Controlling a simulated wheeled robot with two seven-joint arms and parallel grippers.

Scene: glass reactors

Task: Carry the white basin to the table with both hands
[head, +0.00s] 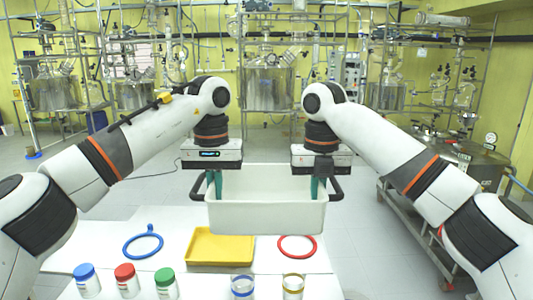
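The white basin (266,217) hangs level in the middle of the head view, above the far part of the white table (200,222). It has a dark handle on each side. My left gripper (214,184) is at the basin's left side, its teal fingers at the wall by the left handle (197,191). My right gripper (318,187) is at the right side by the right handle (337,188). Both appear shut on the basin, though the fingertips are partly hidden by its walls. The basin's lower front edge covers part of the yellow tray's far edge.
On the table are the yellow tray (220,247), a blue ring (143,247) and a red ring (297,247). Jars with blue (88,282), red (127,281) and green (166,284) lids and two glass containers stand nearer. A metal cart (420,235) is at right.

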